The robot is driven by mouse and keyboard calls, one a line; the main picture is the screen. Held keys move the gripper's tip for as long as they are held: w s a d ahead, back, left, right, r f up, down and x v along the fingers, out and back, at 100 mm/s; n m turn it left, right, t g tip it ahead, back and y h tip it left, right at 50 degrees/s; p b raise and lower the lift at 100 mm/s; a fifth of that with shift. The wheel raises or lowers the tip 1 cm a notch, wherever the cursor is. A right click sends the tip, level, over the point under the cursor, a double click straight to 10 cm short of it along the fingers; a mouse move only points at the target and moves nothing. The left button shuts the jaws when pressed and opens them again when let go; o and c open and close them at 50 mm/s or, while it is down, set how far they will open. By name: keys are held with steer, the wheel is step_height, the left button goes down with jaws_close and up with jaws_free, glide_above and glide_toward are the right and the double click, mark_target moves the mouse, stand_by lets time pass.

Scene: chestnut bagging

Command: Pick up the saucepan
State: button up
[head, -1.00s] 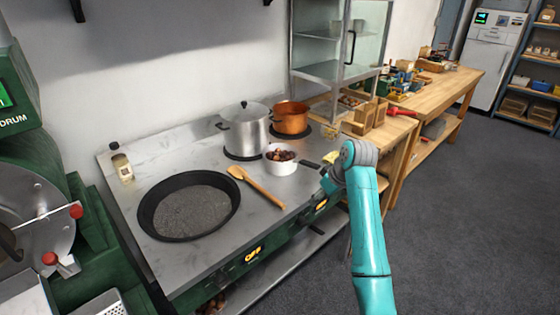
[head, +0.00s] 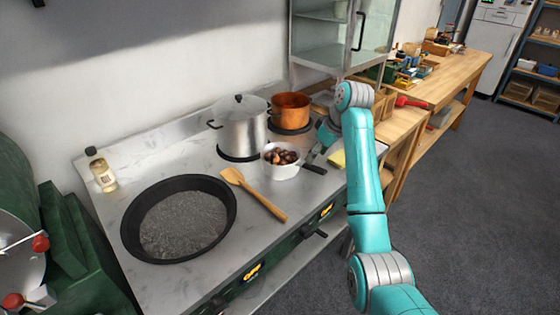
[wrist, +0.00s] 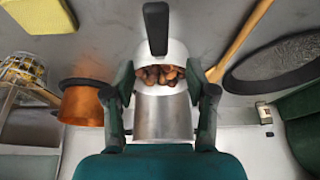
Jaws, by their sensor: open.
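The saucepan (head: 281,173) is small and white with a black handle and is full of chestnuts. It stands on the stove top in front of the lidded pot, its handle pointing right in the head view. In the wrist view the saucepan (wrist: 160,88) is at upper middle, its black handle towards the top edge. My gripper (wrist: 161,70) is open and empty, with one finger on each side of the saucepan in that view. In the head view my gripper (head: 316,152) hangs just above and beside the handle; its fingertips are partly hidden. I cannot tell whether it touches.
A lidded steel pot (head: 240,128) and a copper pot (head: 291,108) stand close behind the saucepan. A wooden spatula (head: 256,195) and a wide black pan (head: 180,225) lie left. A yellow sponge (head: 337,159) lies right. A bottle (head: 102,172) stands far left.

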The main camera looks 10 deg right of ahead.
mark_target(307, 164)
steer(key=shift+x, duration=4)
steer(key=shift+w, duration=0.2)
steer(key=shift+r, duration=0.1)
jaws_close()
